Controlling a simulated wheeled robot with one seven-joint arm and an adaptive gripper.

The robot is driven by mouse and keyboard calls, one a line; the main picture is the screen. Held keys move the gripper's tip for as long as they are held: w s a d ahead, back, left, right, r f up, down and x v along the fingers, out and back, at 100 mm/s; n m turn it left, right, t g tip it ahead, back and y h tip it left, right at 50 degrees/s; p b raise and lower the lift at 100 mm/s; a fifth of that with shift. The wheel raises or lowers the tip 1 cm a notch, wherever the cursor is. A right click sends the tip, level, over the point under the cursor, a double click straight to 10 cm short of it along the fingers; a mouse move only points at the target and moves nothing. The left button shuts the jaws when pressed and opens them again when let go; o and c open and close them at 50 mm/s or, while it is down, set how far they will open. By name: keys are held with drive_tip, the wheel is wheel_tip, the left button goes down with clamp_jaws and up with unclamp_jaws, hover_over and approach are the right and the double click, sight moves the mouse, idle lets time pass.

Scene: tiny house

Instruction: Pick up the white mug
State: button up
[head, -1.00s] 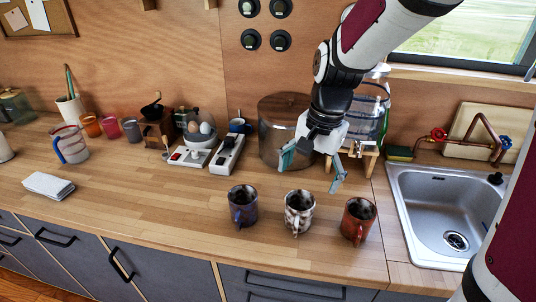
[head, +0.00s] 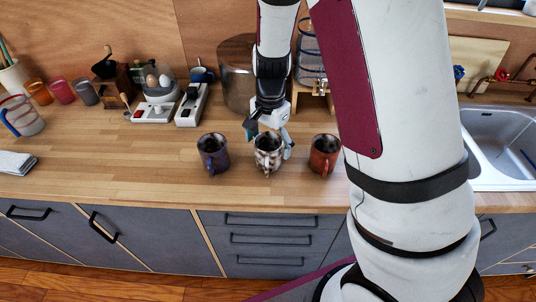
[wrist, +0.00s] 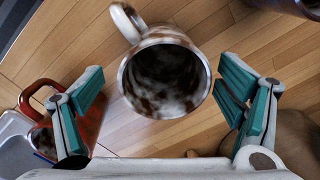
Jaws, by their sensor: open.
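The white mug (head: 268,158) has brown mottling and stands upright on the wooden counter, between two other mugs. In the wrist view the white mug (wrist: 170,70) shows its open mouth, dark inside, with its handle pointing to the upper left. My gripper (head: 270,139) is open at the mug's rim, pointing down, with a finger on each side. In the wrist view the teal pads of my gripper (wrist: 165,88) flank the mug with a gap on both sides. Nothing is held.
A blue mug (head: 212,158) stands to the left and a red-brown mug (head: 323,156) to the right, close by. The red-brown mug (wrist: 88,125) is near one finger in the wrist view. The counter's front is clear.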

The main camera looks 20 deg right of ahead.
sight(268, 145)
drive_tip(key=shift+w+a+f, duration=0.15)
drive_tip(key=shift+f, duration=2.5)
drive_tip(key=shift+c, duration=0.4)
drive_tip(key=c, duration=1.2)
